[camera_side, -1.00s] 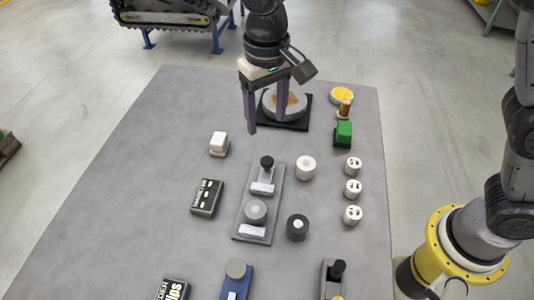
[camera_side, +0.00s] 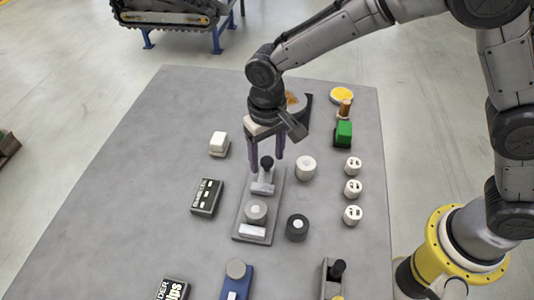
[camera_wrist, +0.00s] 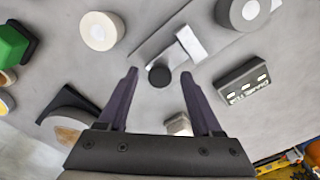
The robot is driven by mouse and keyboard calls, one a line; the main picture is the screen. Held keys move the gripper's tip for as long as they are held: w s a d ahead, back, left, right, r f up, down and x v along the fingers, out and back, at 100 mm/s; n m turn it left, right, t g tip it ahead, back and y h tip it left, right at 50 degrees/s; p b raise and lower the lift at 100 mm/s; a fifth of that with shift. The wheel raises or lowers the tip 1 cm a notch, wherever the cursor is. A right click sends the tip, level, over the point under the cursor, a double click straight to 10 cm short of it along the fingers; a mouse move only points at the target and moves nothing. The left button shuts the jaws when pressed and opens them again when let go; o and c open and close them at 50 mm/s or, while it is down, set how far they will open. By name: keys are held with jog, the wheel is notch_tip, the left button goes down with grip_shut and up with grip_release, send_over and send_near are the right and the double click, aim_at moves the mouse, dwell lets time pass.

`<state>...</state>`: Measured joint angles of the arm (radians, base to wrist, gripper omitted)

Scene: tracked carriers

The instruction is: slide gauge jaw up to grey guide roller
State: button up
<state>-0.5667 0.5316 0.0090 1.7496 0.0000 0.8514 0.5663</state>
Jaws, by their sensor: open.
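The gauge is a grey base plate (camera_side: 240,228) in the middle of the table. Its sliding jaw (camera_side: 262,187) is a light block with a black knob (camera_side: 267,162) at the plate's far end. The grey guide roller (camera_side: 255,211) stands on the same plate, nearer the camera, with a gap between it and the jaw. My gripper (camera_side: 266,166) is open, its fingers pointing down on either side of the knob in the side view. In the wrist view the knob (camera_wrist: 160,75) lies between and just beyond the fingertips (camera_wrist: 159,74).
A white roller (camera_side: 306,168) and a dark roller (camera_side: 297,227) stand right of the plate. A black labelled box (camera_side: 207,197) and a white block (camera_side: 219,144) are on the left. Several white sockets (camera_side: 353,189) and a green block (camera_side: 343,134) are farther right.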

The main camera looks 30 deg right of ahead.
jog(key=shift+c, duration=0.3)
grip_shut()
jog(key=shift+a+r, duration=0.1)
dwell(1.0)
